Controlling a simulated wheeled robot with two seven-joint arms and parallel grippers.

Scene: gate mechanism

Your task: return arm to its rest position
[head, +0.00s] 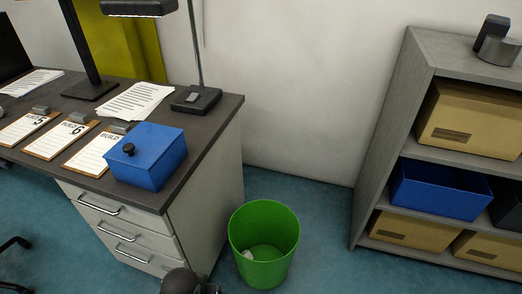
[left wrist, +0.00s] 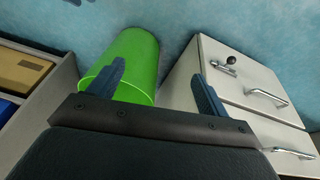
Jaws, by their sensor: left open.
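My left gripper (left wrist: 158,85) is open in the left wrist view, its two dark fingers wide apart with nothing between them. Its left finger overlaps the green bin (left wrist: 140,55) in the picture, and its right finger overlaps the pale drawer cabinet (left wrist: 185,85). I cannot tell how far the fingers are from either; no contact shows. In the head view a dark rounded part of my arm shows at the bottom edge, in front of the desk drawers and left of the green bin (head: 264,243). My right gripper is in neither view.
The desk (head: 215,120) holds a blue box (head: 150,165) with a black knob, clipboards, papers and lamps. A grey shelf (head: 385,120) with cardboard boxes and a blue bin (head: 435,190) stands at the right. Floor between green bin and shelf is clear.

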